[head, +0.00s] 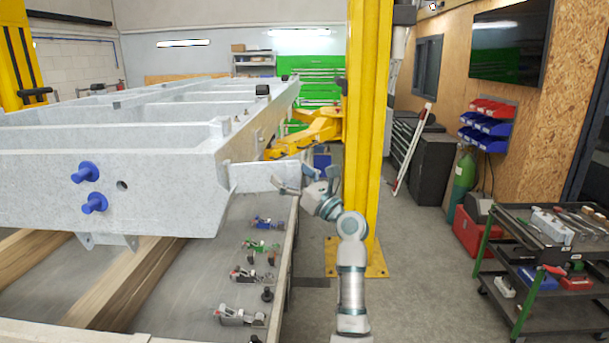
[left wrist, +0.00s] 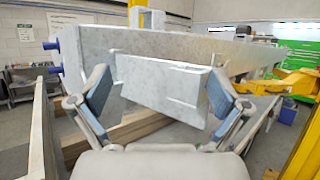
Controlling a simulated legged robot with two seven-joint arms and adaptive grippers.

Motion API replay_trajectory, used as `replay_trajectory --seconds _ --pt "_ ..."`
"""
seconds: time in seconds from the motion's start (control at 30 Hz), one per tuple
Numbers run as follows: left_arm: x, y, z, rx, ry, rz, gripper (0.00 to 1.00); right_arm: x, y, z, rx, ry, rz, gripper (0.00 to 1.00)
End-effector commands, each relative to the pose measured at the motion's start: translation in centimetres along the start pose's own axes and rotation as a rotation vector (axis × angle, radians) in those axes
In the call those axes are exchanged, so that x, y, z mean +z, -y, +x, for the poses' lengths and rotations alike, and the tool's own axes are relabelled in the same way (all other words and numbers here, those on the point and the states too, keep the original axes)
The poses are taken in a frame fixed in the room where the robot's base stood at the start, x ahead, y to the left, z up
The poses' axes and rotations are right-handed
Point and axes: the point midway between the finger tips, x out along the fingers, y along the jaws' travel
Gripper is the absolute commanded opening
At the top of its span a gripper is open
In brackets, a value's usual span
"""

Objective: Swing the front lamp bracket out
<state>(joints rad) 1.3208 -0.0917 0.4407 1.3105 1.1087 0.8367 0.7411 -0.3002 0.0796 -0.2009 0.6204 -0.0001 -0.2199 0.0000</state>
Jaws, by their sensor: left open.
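The lamp bracket (head: 262,177) is a pale grey metal plate at the near right corner of the grey trailer frame (head: 140,185). It stands out to the right from that corner. My left gripper (head: 296,178) is open at the plate's outer end in the head view. In the left wrist view, the bracket (left wrist: 160,82) lies ahead between the two spread fingers of the gripper (left wrist: 160,90). The right finger overlaps the plate's right end; I cannot tell whether it touches. My right gripper is not in view.
Blue pegs (head: 90,188) stick out of the frame's near face. A yellow post (head: 366,130) stands just behind my left arm. Several clamps (head: 240,314) lie on the surface below the frame. A tool cart (head: 545,260) stands at the right, with clear floor before it.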

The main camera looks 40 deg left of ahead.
Motion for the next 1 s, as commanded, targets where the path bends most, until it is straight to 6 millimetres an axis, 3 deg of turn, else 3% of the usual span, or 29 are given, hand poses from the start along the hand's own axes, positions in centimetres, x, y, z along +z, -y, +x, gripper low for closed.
replay_trajectory --seconds 0.2,0.8,1.0 --pt "-0.5 -0.1 -0.1 0.018 -0.010 0.013 0.65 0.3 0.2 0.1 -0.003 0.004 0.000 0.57" --pt "-0.6 0.0 -0.2 0.015 -0.012 0.012 0.65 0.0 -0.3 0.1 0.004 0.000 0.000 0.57" --pt "-0.5 0.2 -2.3 0.010 -0.010 0.012 0.65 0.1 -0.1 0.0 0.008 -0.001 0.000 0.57"
